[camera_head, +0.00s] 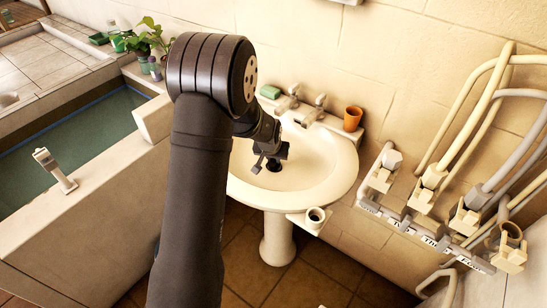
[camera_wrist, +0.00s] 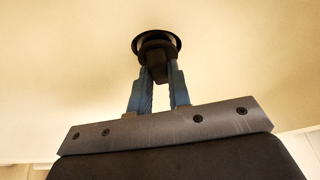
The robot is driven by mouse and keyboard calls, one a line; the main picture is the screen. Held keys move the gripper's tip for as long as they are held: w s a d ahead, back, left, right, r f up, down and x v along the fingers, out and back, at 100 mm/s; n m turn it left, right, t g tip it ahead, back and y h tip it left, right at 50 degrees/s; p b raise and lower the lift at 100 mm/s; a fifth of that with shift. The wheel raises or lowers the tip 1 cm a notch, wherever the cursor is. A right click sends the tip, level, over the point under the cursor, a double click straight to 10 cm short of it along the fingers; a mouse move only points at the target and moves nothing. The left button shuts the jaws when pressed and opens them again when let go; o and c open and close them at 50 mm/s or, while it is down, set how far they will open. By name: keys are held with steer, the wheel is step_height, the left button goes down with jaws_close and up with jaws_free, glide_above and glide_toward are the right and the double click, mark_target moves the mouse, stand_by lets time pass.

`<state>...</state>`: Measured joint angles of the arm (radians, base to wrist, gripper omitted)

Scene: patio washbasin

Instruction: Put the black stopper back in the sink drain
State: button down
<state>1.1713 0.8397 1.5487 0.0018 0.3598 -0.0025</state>
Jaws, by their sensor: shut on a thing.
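The white sink (camera_head: 325,160) stands against the tiled wall. My gripper (camera_wrist: 157,85) reaches down into its bowl, and its two blue fingers are shut on the black stopper (camera_wrist: 157,62). In the wrist view the stopper is a dark knob with a dark round ring around or behind it. I cannot tell whether that ring is the stopper's flange or the drain. In the head view a dark round patch (camera_head: 273,166) at the bowl's bottom lies by my gripper, partly hidden. I cannot tell whether the stopper sits in the drain or just above it.
Two taps (camera_head: 313,110) and a green soap (camera_head: 270,92) are on the sink's back ledge, with an orange cup (camera_head: 353,118) at its right. Pipes and valves (camera_head: 428,185) stand at right. The bowl's right side is clear.

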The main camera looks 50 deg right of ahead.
steer(key=shift+f, duration=0.6)
steer(key=c, duration=1.6)
jaws_free()
steer(key=v, duration=1.1)
steer(key=shift+a, duration=0.1)
steer(key=shift+f, duration=0.1)
steer(key=shift+x, duration=4.15)
